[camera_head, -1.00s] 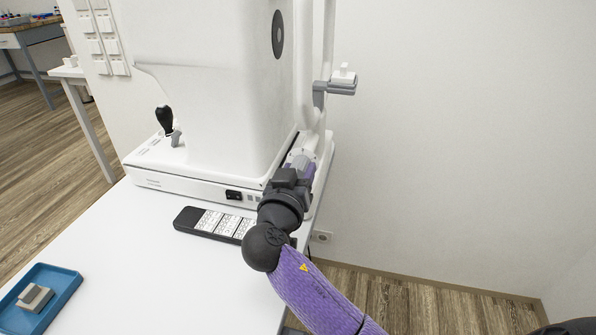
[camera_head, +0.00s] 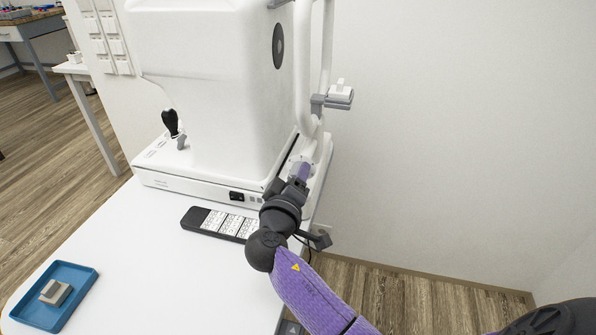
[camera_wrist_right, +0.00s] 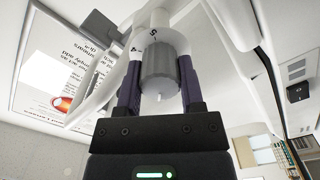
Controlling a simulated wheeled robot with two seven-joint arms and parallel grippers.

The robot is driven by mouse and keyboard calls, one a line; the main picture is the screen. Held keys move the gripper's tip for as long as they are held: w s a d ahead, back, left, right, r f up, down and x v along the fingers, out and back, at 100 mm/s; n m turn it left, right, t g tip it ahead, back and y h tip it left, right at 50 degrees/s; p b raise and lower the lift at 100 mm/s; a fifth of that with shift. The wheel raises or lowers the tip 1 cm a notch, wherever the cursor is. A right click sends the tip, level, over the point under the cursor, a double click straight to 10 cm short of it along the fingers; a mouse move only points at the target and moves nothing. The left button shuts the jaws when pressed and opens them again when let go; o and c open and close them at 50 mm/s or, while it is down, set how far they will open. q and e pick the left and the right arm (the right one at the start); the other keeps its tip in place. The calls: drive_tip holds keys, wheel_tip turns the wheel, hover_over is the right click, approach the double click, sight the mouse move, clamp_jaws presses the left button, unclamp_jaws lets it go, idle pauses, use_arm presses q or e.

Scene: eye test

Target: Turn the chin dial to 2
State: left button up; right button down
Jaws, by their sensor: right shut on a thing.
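The chin dial (camera_wrist_right: 158,68) is a grey ribbed knob on a white collar in the right wrist view. Dark marks like numerals show on the collar, one like a 4; I cannot read them surely. A small white mark shows on the knob's end. My right gripper (camera_wrist_right: 160,80) is shut on the knob, one purple finger on each side. In the head view my right gripper (camera_head: 300,172) is at the foot of the white upright at the right of the white instrument (camera_head: 215,90); the dial is hidden there. The chin rest (camera_head: 340,93) is above it. My left gripper is not in view.
A blue tray (camera_head: 85,290) with a beige and grey block (camera_head: 55,292) is at the left. A black joystick (camera_head: 171,122) stands on the instrument's base. Wall is at the right.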

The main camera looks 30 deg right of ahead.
drive_tip(key=shift+r+n+p, duration=0.1)
drive_tip(key=shift+n+p, duration=0.2)
drive_tip(key=shift+n, duration=1)
drive_tip(key=shift+p, duration=0.35)
drive_tip(key=shift+n, duration=0.3)
drive_tip(key=shift+c, duration=1.1)
unclamp_jaws()
